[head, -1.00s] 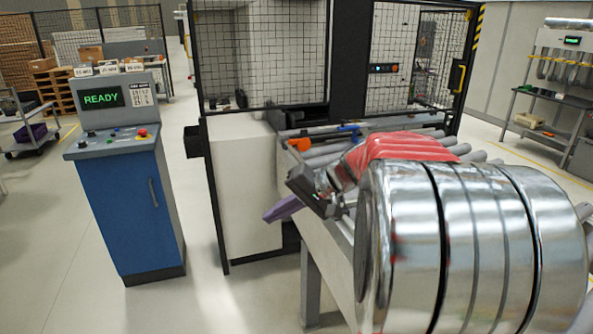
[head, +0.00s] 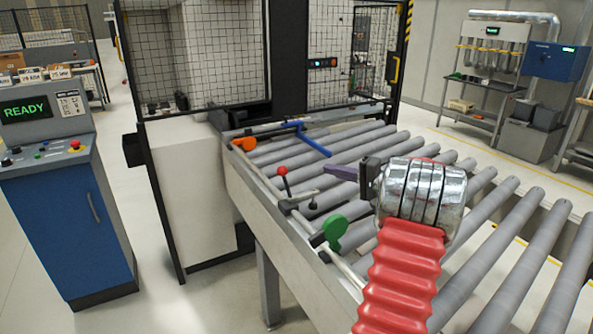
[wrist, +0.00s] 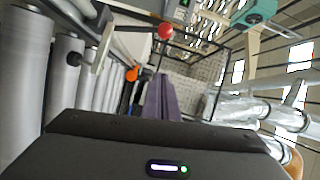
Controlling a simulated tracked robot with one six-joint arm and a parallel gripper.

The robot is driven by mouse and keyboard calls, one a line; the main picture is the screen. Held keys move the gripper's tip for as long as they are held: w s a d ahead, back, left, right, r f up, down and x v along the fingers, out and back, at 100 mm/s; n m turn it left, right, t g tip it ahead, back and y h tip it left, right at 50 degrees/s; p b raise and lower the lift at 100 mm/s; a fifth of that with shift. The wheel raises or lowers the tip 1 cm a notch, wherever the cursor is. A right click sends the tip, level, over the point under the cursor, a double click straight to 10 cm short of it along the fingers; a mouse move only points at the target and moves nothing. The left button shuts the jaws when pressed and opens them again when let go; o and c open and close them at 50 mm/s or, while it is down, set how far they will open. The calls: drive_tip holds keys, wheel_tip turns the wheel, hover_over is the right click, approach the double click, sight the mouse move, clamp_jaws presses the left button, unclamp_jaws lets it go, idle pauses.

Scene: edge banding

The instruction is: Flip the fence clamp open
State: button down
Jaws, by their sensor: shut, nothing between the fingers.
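A lever with a red ball knob (head: 282,171) stands up from the near rail of the roller table; it looks like the fence clamp, but its hinge is too small to read. The red knob also shows near the top of the wrist view (wrist: 166,31). My gripper (head: 328,169) has purple fingers pointing left, to the right of the red knob and apart from it. In the wrist view the purple fingers (wrist: 161,80) lie together, shut and empty, with the knob beyond their tips.
A green handle (head: 335,231) is nearer on the same rail. An orange knob (head: 244,144) and a blue bar (head: 313,144) lie farther back. Grey rollers (head: 510,244) fill the table, a mesh cage (head: 205,55) stands behind, and a blue console (head: 65,215) stands left.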

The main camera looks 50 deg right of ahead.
idle(0.3)
drive_tip(key=w+a+f, duration=0.1)
drive_tip(key=w+a, duration=0.4)
drive_tip(key=w, duration=0.5)
drive_tip(key=shift+w+f, duration=0.15)
idle(0.5)
drive_tip(key=shift+a, duration=0.2)
drive_tip(key=shift+d, duration=0.15)
